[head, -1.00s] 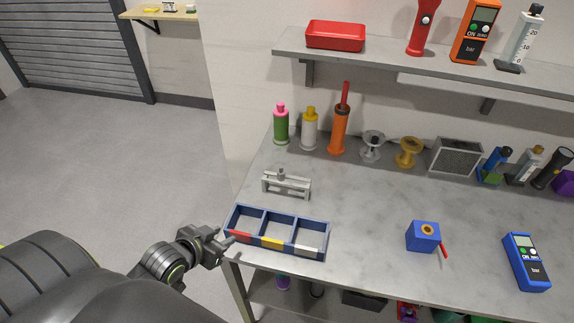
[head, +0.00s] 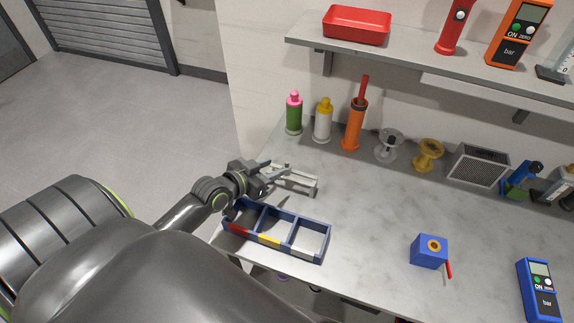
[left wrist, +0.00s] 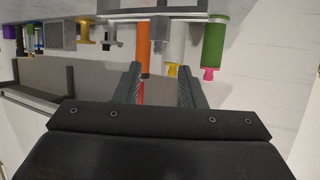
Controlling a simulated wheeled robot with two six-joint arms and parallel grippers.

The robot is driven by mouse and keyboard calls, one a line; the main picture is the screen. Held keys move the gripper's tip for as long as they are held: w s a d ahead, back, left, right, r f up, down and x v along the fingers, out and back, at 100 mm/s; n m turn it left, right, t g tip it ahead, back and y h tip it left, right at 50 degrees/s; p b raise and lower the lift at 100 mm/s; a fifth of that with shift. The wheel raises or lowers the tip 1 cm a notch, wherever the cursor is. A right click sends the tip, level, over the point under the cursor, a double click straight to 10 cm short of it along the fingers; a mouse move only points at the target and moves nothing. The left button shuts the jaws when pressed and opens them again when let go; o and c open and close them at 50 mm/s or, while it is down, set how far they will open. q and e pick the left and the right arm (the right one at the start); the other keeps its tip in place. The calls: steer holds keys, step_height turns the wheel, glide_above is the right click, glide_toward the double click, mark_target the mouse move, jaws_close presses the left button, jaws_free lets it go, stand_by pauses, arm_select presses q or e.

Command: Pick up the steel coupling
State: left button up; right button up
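A grey rack-like fixture (head: 296,182) stands on the bench behind the blue tray, partly hidden by my left gripper. A silver flanged, spool-shaped piece (head: 388,146) stands at the back of the bench, left of a similar gold piece (head: 428,154). I cannot tell for certain which grey part is the steel coupling. My left gripper (head: 275,171) is at the fixture's left end, above the tray's back edge. In the left wrist view its two fingers (left wrist: 160,85) are apart with nothing between them. My right gripper is not in view.
A blue three-compartment tray (head: 290,217) is at the bench's front left. A blue block (head: 429,251) and blue meter (head: 540,290) lie to the right. A shelf (head: 400,60) overhangs the back. Mid-bench is clear.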

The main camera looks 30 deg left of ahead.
mark_target(285, 164)
arm_select(q)
steer(key=x, duration=0.3)
steer(key=shift+w+f, duration=0.15)
steer(key=shift+w, duration=0.25)
steer(key=shift+w+d+f+p, duration=0.15)
steer(key=shift+w+p, duration=0.2)
steer(key=shift+w, duration=0.05)
steer(key=shift+f+p+x, duration=0.2)
steer(key=shift+p+x, duration=0.2)
steer(key=shift+x, duration=1.75)
steer(key=shift+s+d, duration=0.1)
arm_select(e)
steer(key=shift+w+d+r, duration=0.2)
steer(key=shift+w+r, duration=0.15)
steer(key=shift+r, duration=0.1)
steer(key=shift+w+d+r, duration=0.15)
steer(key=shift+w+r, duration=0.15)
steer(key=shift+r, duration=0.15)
arm_select(q)
jaws_close()
